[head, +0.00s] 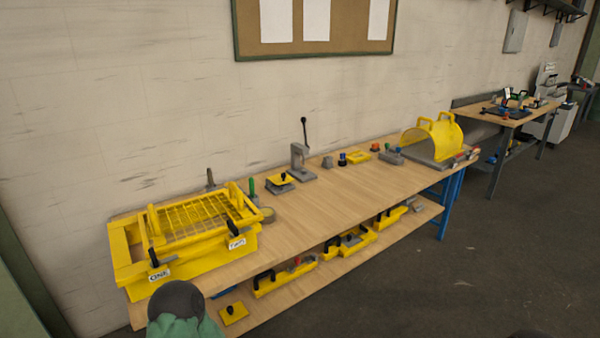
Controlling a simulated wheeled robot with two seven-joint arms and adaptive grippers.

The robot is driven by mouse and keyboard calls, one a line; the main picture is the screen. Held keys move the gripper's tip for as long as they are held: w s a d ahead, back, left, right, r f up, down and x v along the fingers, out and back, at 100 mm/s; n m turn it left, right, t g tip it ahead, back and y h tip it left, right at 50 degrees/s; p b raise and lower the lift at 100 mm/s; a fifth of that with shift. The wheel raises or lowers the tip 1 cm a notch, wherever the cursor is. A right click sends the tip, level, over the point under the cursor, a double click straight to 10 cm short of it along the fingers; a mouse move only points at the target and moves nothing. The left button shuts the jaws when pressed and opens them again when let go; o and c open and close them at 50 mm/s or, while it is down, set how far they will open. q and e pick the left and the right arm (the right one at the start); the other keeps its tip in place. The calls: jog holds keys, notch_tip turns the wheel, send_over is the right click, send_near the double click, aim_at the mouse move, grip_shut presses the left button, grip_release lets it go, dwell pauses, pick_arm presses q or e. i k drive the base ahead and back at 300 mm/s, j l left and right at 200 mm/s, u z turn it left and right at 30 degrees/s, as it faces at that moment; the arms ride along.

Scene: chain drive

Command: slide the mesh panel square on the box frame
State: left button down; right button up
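The yellow box frame (122,257) stands on the left end of the wooden bench, by the wall. The yellow mesh panel (193,219) lies on top of it. The panel sits toward the right of the frame, leaving a bare strip of the frame at the left. Its edges look somewhat turned against the frame, but I cannot tell the exact angle. Two black clamp-like parts, left (159,265) and right (234,229), are at the front edge, above white labels. Neither of my grippers is in view.
The bench (290,228) has clear room right of the box. A lever press (299,160), small fixtures and a yellow curved guard (433,140) stand farther along. Yellow parts lie on the lower shelf. A dark round shape over green (180,303), unidentified, covers the front left.

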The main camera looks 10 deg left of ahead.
aim_at(172, 226)
jog(key=i+u, duration=0.15)
jog(key=i, duration=0.35)
jog(key=i+l+u, duration=0.1)
jog(key=i, duration=0.4)
jog(key=i+l+u, duration=0.15)
jog(key=i, duration=0.35)
jog(key=i+l+u, duration=0.1)
jog(key=i+l, duration=0.15)
jog(key=i, duration=0.2)
